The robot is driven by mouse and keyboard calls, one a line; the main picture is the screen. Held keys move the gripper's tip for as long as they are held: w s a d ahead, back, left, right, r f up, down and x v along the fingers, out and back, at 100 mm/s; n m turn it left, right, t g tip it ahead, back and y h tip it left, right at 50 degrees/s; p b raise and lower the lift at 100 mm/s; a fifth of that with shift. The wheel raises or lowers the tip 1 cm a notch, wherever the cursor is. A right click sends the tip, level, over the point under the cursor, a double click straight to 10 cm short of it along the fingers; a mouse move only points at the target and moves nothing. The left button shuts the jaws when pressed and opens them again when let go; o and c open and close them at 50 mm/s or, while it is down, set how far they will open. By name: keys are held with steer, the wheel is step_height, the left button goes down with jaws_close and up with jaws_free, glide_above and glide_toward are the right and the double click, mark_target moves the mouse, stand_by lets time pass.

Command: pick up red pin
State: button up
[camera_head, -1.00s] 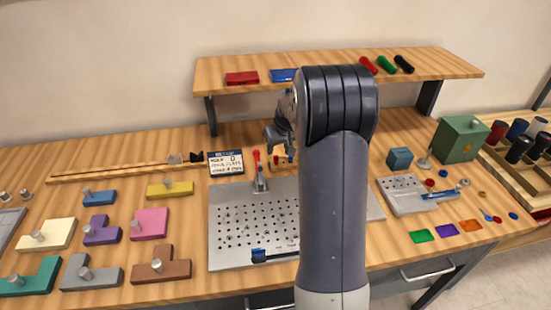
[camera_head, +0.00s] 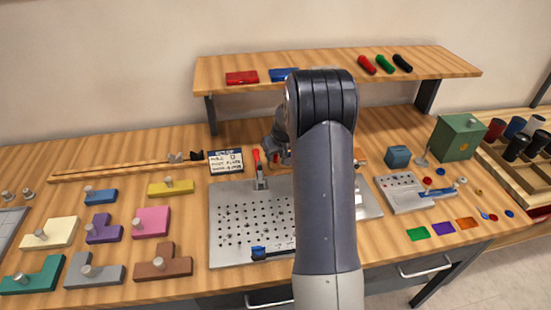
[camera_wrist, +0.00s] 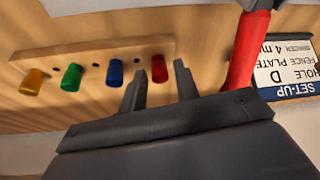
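The red pin (camera_wrist: 159,67) stands in a wooden strip (camera_wrist: 100,58) in the wrist view, at the right end of a row with blue (camera_wrist: 115,72), green (camera_wrist: 71,77) and yellow (camera_wrist: 33,82) pins. My gripper (camera_wrist: 160,78) is open, with its two dark fingers apart. In that view the red pin shows between the fingertips; I cannot tell whether they reach around it or touch it. In the head view my arm hides most of the gripper and the pins.
A toggle clamp with a red handle (camera_wrist: 248,48) rises close to my gripper's right in the wrist view, by the set-up card (camera_wrist: 286,70). In the head view the perforated plate (camera_head: 228,252) lies in front. A shelf (camera_head: 350,72) hangs above.

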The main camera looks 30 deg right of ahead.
mark_target(276, 156)
jaws_close()
steer(key=shift+r, duration=0.1)
step_height(276, 156, up, 10)
steer(key=b, duration=0.1)
stand_by(0.4)
